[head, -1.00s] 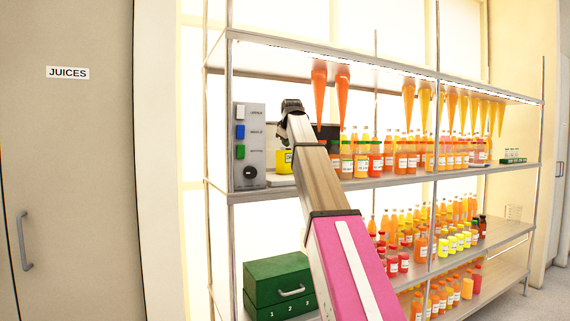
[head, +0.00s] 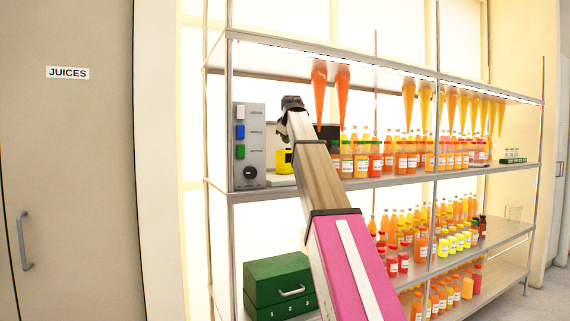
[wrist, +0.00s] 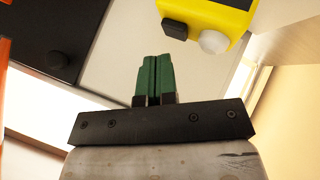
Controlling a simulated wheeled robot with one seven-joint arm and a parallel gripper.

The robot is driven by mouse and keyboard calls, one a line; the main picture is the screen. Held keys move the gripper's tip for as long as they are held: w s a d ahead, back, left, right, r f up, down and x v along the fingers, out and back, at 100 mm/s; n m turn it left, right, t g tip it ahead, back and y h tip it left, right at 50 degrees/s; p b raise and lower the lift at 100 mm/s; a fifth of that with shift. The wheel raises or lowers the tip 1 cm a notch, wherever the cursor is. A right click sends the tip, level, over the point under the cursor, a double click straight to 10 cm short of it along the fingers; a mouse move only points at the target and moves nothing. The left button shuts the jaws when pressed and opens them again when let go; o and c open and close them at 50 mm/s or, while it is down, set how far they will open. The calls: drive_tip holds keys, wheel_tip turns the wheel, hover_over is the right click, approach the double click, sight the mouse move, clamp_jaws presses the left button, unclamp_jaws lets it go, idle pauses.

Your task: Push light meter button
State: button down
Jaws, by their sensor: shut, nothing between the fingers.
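The light meter is yellow and stands on the upper shelf in the head view (head: 282,167), partly behind my arm. It also shows at the top of the wrist view (wrist: 222,14), with a white dome (wrist: 213,42) and a dark, block-like part (wrist: 174,28) that looks like its button. My gripper, with green fingertips, is in the wrist view (wrist: 153,62), shut and empty. Its tips appear just below and left of the dark part, with a small gap in the picture. I cannot judge the depth between them. In the head view the fingers are hard to make out.
A grey panel (head: 249,130) with white, blue and green switches stands left of the meter. Several juice bottles (head: 375,160) fill the shelf to the right. Orange cones (head: 319,95) hang above. A dark box (wrist: 55,38) lies left in the wrist view.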

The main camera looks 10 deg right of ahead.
drive_tip(key=shift+r, duration=3)
